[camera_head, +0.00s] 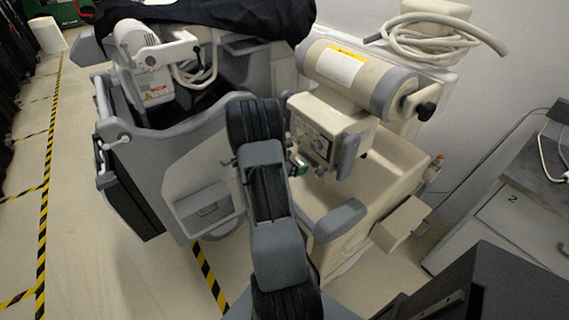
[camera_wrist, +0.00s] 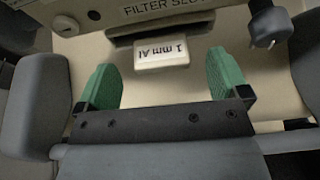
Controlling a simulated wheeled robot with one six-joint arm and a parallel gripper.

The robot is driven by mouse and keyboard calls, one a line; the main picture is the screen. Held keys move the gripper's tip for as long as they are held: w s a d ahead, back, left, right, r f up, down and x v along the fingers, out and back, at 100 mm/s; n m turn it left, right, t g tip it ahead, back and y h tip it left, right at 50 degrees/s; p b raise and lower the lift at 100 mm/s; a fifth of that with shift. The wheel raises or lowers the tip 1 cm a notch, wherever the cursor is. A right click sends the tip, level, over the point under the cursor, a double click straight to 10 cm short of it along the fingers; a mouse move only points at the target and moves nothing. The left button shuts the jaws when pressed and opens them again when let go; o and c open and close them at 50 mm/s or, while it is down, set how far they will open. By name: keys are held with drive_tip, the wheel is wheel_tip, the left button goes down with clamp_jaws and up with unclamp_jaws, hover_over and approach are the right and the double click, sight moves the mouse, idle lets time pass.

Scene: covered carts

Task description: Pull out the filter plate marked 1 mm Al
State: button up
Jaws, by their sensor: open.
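The filter plate (camera_wrist: 162,53) is a small white tab marked "1 mm Al", upside down in the wrist view. It sits at a dark slot (camera_wrist: 160,33) under the lettering "FILTER SL...", the rest of which is cut off. My gripper (camera_wrist: 162,75) has green fingers, open, one on each side of the tab with gaps between. Neither finger touches it. In the head view my gripper (camera_head: 298,165) is mostly hidden by my arm, near the front of the beige machine's control box (camera_head: 330,132). The tab cannot be made out there.
A dark knob (camera_wrist: 268,24) stands close beyond the right finger, and a light round knob (camera_wrist: 66,26) is at upper left. Grey padded parts (camera_head: 340,220) flank the beige machine. A second grey machine (camera_head: 190,150) stands left; a cabinet (camera_head: 520,215) is at right.

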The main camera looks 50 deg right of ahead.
drive_tip(key=shift+x, duration=1.15)
drive_tip(key=shift+c, duration=0.2)
drive_tip(key=shift+w+a, duration=0.1)
drive_tip(key=c, duration=1)
